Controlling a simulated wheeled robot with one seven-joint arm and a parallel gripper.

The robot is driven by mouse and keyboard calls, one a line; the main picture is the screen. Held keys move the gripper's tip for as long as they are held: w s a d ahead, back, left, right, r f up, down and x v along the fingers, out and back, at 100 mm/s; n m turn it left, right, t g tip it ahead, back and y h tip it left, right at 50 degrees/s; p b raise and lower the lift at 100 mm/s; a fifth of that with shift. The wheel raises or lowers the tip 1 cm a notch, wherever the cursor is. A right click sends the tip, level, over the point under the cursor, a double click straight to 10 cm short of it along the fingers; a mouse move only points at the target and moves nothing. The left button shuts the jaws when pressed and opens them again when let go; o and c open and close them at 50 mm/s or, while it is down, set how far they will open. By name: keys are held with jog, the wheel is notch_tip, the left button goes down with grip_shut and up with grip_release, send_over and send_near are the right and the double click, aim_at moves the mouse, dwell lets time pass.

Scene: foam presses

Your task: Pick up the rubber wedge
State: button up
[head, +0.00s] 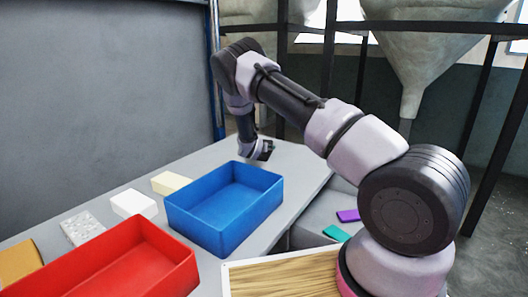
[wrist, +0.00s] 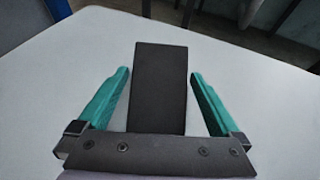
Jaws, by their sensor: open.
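A dark grey block, which I take to be the rubber wedge (wrist: 161,85), lies on the pale table in the wrist view. Its flat top faces the camera, so any slope cannot be made out. My gripper (wrist: 160,82) is open, with one teal finger on each side of the block and a gap showing on both sides. In the head view my gripper (head: 260,152) is low over the far end of the table, beyond the blue bin. The wedge cannot be clearly told apart from my gripper there.
A blue bin (head: 190,222) and a red bin (head: 100,262) stand on the table (head: 290,165). A cream block (head: 170,183), a white block (head: 133,204), a speckled grey block (head: 82,228) and an orange block (head: 18,262) line its left side. Purple (head: 348,215) and teal (head: 337,234) pieces lie at right.

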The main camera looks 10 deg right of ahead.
jog(key=x, duration=0.5)
jog(key=shift+f, duration=0.15)
jog(key=c, duration=1.3)
jog(key=shift+c, duration=0.4)
